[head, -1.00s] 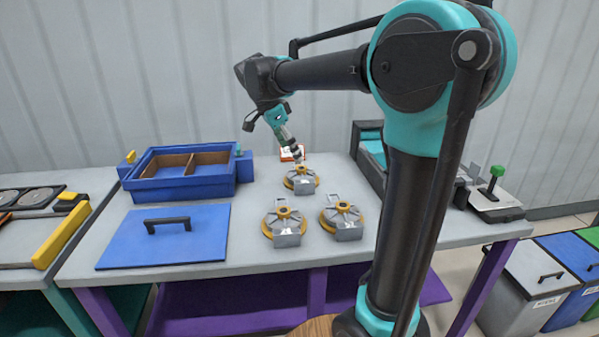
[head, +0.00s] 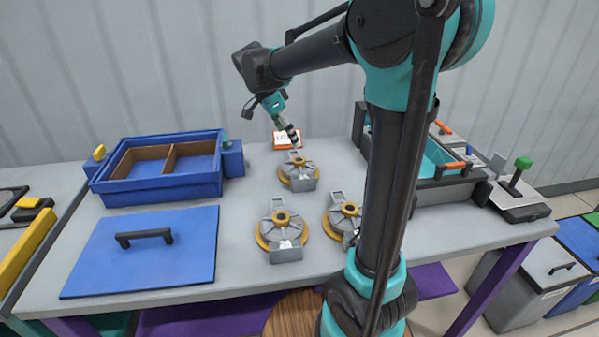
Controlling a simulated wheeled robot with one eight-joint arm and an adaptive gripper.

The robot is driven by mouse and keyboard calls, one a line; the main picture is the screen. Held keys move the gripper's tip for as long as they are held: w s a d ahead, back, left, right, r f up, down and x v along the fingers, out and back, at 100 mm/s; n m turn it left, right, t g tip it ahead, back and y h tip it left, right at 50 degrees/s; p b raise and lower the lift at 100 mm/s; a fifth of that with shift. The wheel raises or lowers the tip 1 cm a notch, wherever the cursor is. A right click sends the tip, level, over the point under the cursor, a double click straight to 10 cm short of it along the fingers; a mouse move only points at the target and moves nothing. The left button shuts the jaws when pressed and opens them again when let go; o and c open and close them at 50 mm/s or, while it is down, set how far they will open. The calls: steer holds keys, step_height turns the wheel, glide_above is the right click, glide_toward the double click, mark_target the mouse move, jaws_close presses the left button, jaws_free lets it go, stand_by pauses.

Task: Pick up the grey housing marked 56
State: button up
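Three grey housings with yellow-orange rings lie on the grey table. One is at the back (head: 299,178), one at the front left (head: 282,240), and one at the front right (head: 341,212), partly hidden behind my arm. Small labels show on some of them, but the numbers are too small to read, so I cannot tell which is 56. My gripper (head: 295,142) points down just above and behind the back housing. Its fingers are too small to show whether they are open or shut.
A blue box (head: 158,192) with two compartments and a blue lid (head: 150,270) with a black handle are on the left. A sign (head: 285,139) stands behind the back housing. A grey-and-teal tray (head: 445,192) is on the right. The table is clear between lid and housings.

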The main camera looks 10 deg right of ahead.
mark_target(300, 159)
steer(key=x, duration=1.1)
steer(key=shift+s+f, duration=0.15)
steer(key=shift+f, duration=0.05)
steer(key=c, duration=1.2)
